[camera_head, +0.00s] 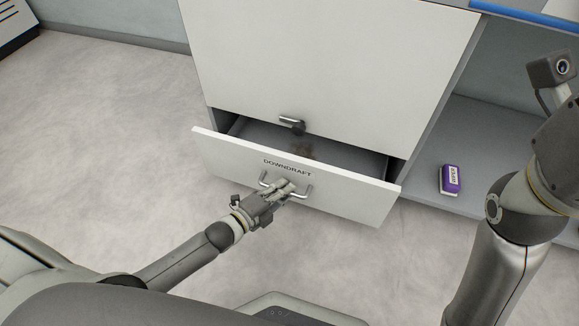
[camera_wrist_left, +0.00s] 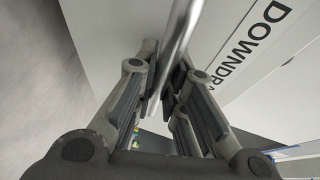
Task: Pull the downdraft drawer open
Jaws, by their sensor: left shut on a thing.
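The downdraft drawer (camera_head: 340,195) is a white-fronted drawer labelled DOWNDRAFT at the bottom of a white cabinet, and it stands partly open. My left gripper (camera_head: 284,187) is shut on the drawer's metal bar handle (camera_head: 305,191). In the left wrist view the handle bar (camera_wrist_left: 181,38) runs between the fingers (camera_wrist_left: 165,95), beside the lettering. My right arm stands at the right edge of the head view; its gripper is out of the picture.
The cabinet's upper front (camera_head: 320,60) has its own small handle (camera_head: 291,122) above the drawer. A purple and white eraser-like block (camera_head: 450,179) lies on the grey low shelf to the right. The pale floor (camera_head: 110,120) left of the drawer is clear.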

